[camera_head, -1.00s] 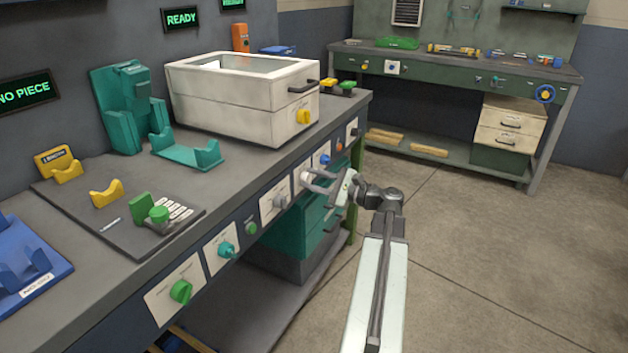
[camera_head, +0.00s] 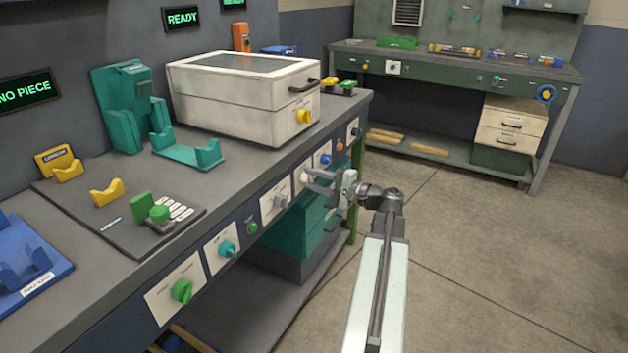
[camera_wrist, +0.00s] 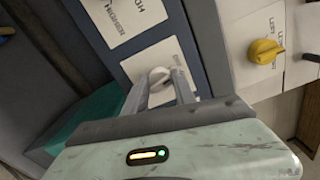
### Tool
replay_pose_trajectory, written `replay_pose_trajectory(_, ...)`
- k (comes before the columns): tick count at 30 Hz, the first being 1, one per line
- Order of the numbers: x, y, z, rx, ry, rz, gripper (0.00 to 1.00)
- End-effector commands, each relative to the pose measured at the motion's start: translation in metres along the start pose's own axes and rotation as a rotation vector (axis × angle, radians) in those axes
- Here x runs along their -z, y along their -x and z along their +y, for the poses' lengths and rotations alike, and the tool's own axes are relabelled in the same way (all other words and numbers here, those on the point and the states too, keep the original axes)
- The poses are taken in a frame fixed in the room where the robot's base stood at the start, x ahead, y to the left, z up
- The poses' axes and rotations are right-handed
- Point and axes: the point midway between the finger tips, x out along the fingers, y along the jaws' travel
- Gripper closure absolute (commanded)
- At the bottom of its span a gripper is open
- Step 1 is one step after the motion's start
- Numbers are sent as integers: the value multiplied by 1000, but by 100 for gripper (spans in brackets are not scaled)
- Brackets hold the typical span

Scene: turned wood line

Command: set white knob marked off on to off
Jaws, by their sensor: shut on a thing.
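The white knob (camera_wrist: 158,75) sits on a white label plate (camera_wrist: 150,62) on the front panel of the workbench, and it shows in the wrist view between my fingertips. My gripper (camera_head: 308,180) is shut on this knob at the bench front in the head view; its two grey fingers (camera_wrist: 160,88) show in the wrist view. In the head view the fingers mostly hide the knob. The lettering on its plate is too small and partly hidden to read.
Other knobs line the panel: a blue one (camera_head: 325,159), an orange one (camera_head: 339,147), a grey one (camera_head: 280,201) and a teal one (camera_head: 227,250). A white box (camera_head: 235,107) with a yellow knob (camera_head: 304,116) stands above. Teal drawers (camera_head: 300,232) are below.

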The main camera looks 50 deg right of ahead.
Motion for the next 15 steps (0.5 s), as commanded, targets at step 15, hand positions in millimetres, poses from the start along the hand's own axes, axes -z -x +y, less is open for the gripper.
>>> replay_pose_trajectory(15, 1, 2, 1, -3, 175, 2, 100)
